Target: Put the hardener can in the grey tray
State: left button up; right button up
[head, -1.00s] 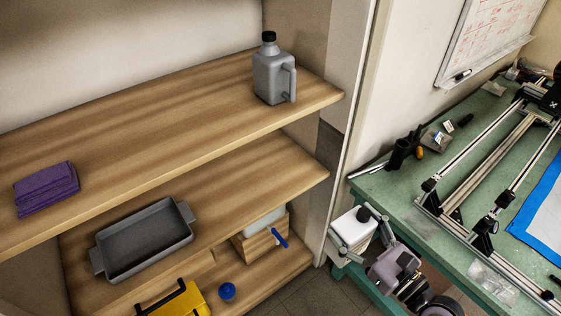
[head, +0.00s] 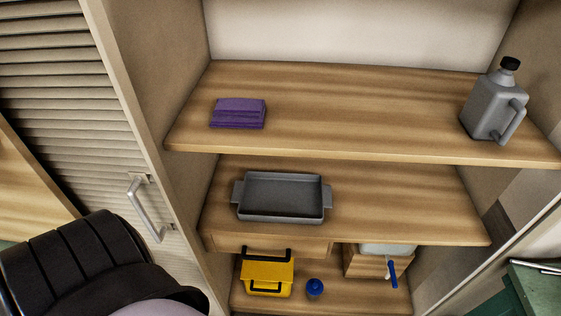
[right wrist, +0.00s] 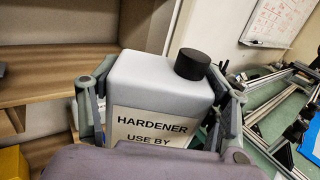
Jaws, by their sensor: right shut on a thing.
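The hardener can (right wrist: 140,78) is a pale grey-white container with a black cap and a label reading HARDENER. It shows only in the right wrist view. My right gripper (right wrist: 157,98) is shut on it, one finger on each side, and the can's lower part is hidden. The grey tray (head: 281,214) is in the head view on the middle shelf, left of its centre. It is shallow, has a handle at each end, and is empty. My right gripper and the can are outside the head view. My left gripper is in neither view.
The middle shelf (head: 400,205) is clear right of the tray. Below are a yellow box (head: 267,275) and a blue ball-like object (head: 314,288).

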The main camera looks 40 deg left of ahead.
aim_at(282, 199)
jog(key=i+j+u, duration=0.15)
jog(key=u, duration=1.55)
